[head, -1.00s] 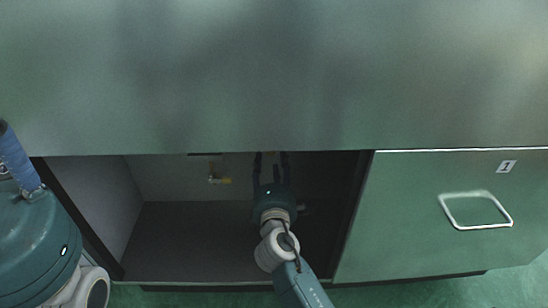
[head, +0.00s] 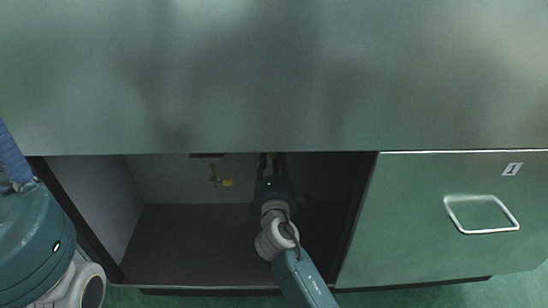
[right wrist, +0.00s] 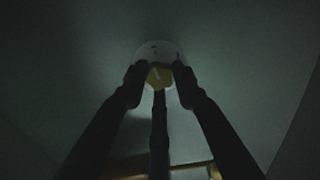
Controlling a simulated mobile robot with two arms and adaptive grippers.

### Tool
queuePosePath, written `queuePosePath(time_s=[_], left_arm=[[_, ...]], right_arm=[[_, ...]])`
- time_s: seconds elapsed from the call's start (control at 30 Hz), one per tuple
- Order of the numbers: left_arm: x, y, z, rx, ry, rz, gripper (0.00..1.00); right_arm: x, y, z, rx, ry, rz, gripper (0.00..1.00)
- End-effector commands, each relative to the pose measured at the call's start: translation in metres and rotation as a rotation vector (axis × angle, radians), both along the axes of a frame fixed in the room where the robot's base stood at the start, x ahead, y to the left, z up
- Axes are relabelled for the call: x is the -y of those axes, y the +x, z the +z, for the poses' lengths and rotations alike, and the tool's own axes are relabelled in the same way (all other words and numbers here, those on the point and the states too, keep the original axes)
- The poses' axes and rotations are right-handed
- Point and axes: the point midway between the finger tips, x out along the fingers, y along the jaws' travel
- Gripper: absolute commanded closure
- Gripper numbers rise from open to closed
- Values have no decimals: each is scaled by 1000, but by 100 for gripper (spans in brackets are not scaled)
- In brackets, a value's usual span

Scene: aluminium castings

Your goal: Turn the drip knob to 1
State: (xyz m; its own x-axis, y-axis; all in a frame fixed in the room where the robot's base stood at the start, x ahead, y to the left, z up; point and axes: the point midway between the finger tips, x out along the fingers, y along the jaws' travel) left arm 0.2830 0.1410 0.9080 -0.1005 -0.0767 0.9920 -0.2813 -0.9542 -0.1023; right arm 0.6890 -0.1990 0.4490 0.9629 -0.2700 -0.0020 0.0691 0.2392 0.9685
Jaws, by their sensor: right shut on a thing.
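In the right wrist view, the yellow drip knob (right wrist: 159,76) sits on a round white dial (right wrist: 158,51). A pale line shows on the knob; the dial's marks are too small and dark to read. My right gripper (right wrist: 160,78) is shut on the knob, with dark fingers at its left, right and lower sides. In the head view, my right gripper (head: 272,160) reaches up inside the open cabinet. Its fingertips and the knob are hidden there behind the upper front panel. My left gripper is out of view; only part of the left arm shows at the left edge.
The cabinet opening is framed by its left wall (head: 85,200) and a closed door (head: 440,240) with a handle (head: 482,213) on the right. A small brass valve with a yellow handle (head: 227,183) is on the back wall. The cabinet floor (head: 180,240) is clear.

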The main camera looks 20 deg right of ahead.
Motion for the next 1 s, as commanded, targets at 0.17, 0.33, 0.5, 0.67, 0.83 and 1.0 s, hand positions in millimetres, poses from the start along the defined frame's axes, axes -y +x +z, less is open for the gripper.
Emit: queuePosePath(time_s=[0.17, 0.33, 0.5, 0.67, 0.83, 1.0], left_arm=[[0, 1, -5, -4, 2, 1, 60], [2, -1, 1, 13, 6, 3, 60], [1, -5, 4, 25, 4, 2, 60], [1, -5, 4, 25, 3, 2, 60], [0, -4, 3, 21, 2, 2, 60], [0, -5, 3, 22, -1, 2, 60]], right_arm=[[7, -1, -1, 38, 131, -17, 99], [8, -1, 0, 63, 211, -17, 99], [9, -1, 0, 62, 210, -18, 99], [9, -1, 0, 62, 208, -18, 53], [6, 0, 0, 62, 209, -12, 53], [3, -6, 0, 61, 209, -10, 53]])
